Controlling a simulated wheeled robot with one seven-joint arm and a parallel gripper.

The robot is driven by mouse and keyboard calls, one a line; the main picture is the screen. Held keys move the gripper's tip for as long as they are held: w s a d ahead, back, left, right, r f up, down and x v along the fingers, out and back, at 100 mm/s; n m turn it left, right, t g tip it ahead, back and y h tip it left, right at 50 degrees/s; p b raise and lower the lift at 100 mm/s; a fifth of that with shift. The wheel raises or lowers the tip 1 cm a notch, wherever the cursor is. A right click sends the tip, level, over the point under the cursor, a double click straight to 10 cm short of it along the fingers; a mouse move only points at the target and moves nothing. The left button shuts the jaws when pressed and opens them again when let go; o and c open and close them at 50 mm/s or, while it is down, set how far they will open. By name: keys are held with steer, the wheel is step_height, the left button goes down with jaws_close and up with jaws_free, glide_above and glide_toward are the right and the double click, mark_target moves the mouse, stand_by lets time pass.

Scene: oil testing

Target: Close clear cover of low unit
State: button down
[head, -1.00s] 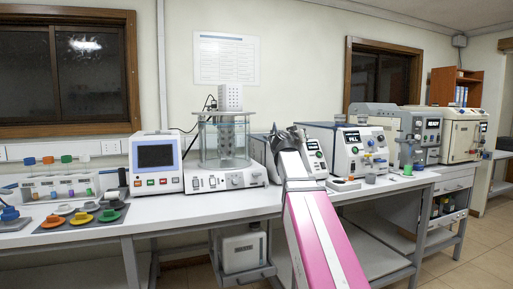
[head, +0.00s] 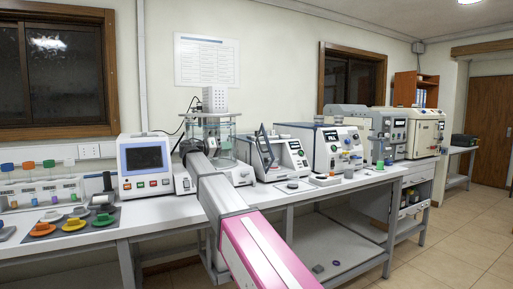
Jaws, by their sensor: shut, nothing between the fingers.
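The low unit (head: 290,158) is a white and grey bench device with a small screen and buttons on its sloped front. Its clear cover (head: 266,146) has a dark frame and stands raised and tilted at the unit's left side. My gripper (head: 188,146) is dark and appears shut and empty. It is left of the low unit, apart from the cover, in front of the glass bath's left side. My arm hides part of the bath and bench; the fingertips are small and hard to make out.
The glass bath unit (head: 226,137) stands just left of the low unit. A larger analyser (head: 331,146) stands close on the right. Small dark items (head: 293,185) lie on the bench front.

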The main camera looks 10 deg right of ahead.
steer(key=x, duration=1.3)
steer(key=shift+d+f, duration=0.3)
steer(key=shift+d, duration=0.1)
steer(key=shift+s+d, duration=0.1)
